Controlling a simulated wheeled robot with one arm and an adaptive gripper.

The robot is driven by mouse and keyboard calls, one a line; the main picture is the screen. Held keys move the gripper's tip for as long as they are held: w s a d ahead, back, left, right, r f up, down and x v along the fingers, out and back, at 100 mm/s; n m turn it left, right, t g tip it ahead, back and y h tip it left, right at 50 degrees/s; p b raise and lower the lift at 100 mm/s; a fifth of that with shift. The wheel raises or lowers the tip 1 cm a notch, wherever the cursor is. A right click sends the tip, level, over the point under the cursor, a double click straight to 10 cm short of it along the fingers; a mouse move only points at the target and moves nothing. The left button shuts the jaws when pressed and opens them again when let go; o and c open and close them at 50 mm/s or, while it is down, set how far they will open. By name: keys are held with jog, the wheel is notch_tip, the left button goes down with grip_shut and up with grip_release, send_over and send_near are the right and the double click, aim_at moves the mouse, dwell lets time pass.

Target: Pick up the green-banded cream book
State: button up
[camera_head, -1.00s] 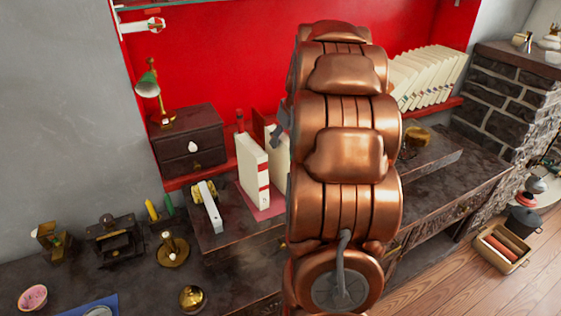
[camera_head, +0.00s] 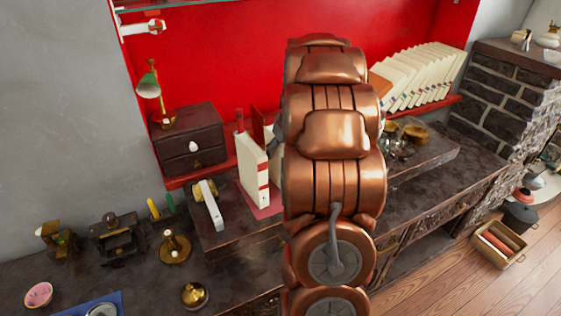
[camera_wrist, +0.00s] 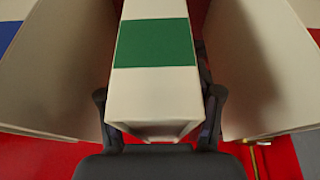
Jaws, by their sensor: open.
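The green-banded cream book (camera_wrist: 154,85) stands in the middle of the wrist view, its cream spine crossed by a wide green band. My gripper (camera_wrist: 158,112) is open, with one dark finger on each side of the book's spine. I cannot tell whether the fingers touch the book. In the head view my copper arm covers the gripper's jaws, and I cannot make out the green band there.
Cream books flank the green-banded one closely on the left (camera_wrist: 55,70) and right (camera_wrist: 250,75). In the head view a red-banded cream book (camera_head: 254,172) stands left of my arm. A dark drawer box (camera_head: 188,140) and a leaning book row (camera_head: 425,75) stand along the red wall.

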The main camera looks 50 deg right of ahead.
jog(key=shift+f+b, duration=0.25)
jog(key=shift+b, duration=0.15)
dwell(0.5)
grip_shut()
dwell(0.4)
